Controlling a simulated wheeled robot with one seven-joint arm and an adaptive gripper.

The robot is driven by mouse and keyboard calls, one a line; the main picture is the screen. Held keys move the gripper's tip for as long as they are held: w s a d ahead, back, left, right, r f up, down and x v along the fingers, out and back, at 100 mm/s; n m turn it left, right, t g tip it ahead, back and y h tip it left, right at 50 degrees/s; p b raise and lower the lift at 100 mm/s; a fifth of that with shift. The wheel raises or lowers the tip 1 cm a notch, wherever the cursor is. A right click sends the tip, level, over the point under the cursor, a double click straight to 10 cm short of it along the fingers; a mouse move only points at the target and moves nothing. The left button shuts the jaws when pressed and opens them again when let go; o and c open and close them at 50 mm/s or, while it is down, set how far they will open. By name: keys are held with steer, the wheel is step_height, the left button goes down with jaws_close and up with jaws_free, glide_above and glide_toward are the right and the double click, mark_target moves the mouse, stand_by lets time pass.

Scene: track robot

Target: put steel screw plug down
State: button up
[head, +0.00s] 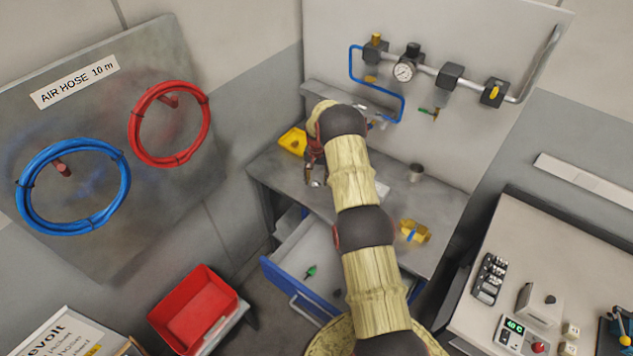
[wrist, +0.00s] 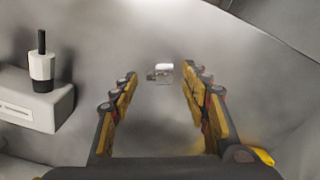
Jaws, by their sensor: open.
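A small shiny steel piece, which looks like the steel screw plug (wrist: 161,73), lies on a grey surface in the wrist view. It sits ahead of my gripper (wrist: 160,92), centred between the open fingers and apart from both. In the head view my gripper (head: 315,178) hangs at the left front part of the grey workbench (head: 277,178), above the open drawer side. A bright spot at its tips there is too small to identify. My arm hides the middle of the bench.
A yellow bin (head: 293,140), a metal cup (head: 416,172) and a brass fitting (head: 414,231) stand on the bench. The blue drawer (head: 300,255) is open below, with a green-ended part (head: 311,271) inside. A white cylinder with black stem (wrist: 41,65) stands left.

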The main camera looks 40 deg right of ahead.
step_height(320, 180, up, 11)
steer(key=b, duration=0.2)
step_height(320, 180, up, 15)
steer(key=n+t, duration=0.1)
steer(key=n, duration=0.1)
glide_above(316, 183)
steer(key=s+a, duration=0.2)
steer(key=a, duration=0.5)
steer(key=s+a+r+n+t, duration=0.1)
steer(key=s+a+r, duration=0.4)
steer(key=r, duration=0.2)
steer(key=s+a+r+n+t, duration=0.1)
steer(key=s+a+r, duration=0.3)
steer(key=a+r, duration=0.3)
steer(key=s+a+r+n+t, duration=0.1)
steer(key=s+a+r, duration=0.3)
steer(key=s, duration=0.3)
steer(key=s+a+r+n, duration=0.2)
steer(key=s+a+r, duration=0.15)
steer(key=s, duration=0.35)
steer(key=s+a+n, duration=0.1)
steer(key=s+a, duration=0.1)
steer(key=s, duration=0.6)
steer(key=s+a+f+n+t, duration=0.1)
steer(key=s+a, duration=0.2)
steer(key=s, duration=0.5)
steer(key=shift+s+f+n+t, duration=0.25)
steer(key=shift+f+n+t, duration=0.05)
steer(key=shift+a, duration=0.1)
